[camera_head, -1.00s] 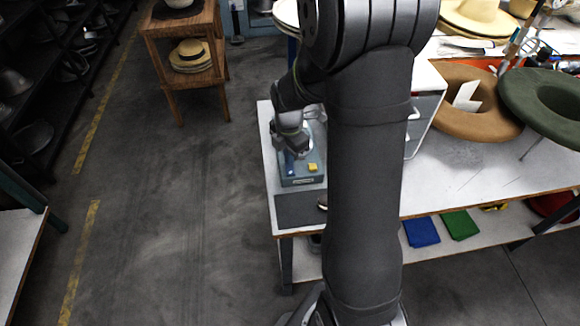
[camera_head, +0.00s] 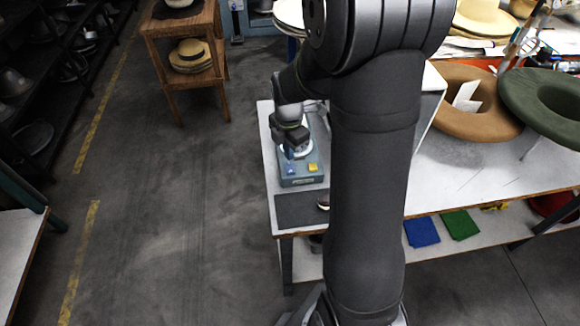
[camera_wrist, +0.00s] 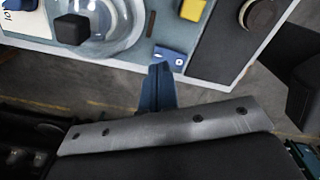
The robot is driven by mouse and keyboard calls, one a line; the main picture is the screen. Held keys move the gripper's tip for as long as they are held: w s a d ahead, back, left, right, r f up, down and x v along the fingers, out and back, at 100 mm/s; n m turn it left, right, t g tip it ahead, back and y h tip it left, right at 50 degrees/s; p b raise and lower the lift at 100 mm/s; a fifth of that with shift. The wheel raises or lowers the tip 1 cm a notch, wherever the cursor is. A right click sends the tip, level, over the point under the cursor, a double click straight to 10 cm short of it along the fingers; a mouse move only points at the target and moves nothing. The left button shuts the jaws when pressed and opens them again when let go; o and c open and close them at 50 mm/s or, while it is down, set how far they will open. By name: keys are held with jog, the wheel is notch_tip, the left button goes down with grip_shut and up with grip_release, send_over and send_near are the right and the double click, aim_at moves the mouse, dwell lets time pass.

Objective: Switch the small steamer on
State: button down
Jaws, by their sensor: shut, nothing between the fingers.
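The small steamer (camera_head: 301,181) is a blue-grey box at the left end of the table. A blue block (camera_head: 291,170) and a yellow block (camera_head: 313,167) sit on its top near the front edge. My gripper (camera_head: 289,154) is above the steamer, just behind the blue block in the picture. In the wrist view its blue fingers (camera_wrist: 158,82) are together and empty. That view also shows the yellow block (camera_wrist: 192,9), a blue part (camera_wrist: 20,4) and a clear round part (camera_wrist: 112,22) with a black knob (camera_wrist: 72,29). I cannot tell whether the steamer is on.
A dark mat (camera_head: 295,212) lies in front of the steamer, with a small round object (camera_head: 323,202) on it. My arm hides part of the table. A brown hat brim (camera_head: 470,115) and a green one (camera_head: 535,100) lie to the right. The floor at the left is open.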

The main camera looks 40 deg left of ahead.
aim_at(289, 164)
jog(key=shift+r, duration=2.05)
jog(key=shift+f, duration=0.1)
notch_tip(289, 164, down, 7)
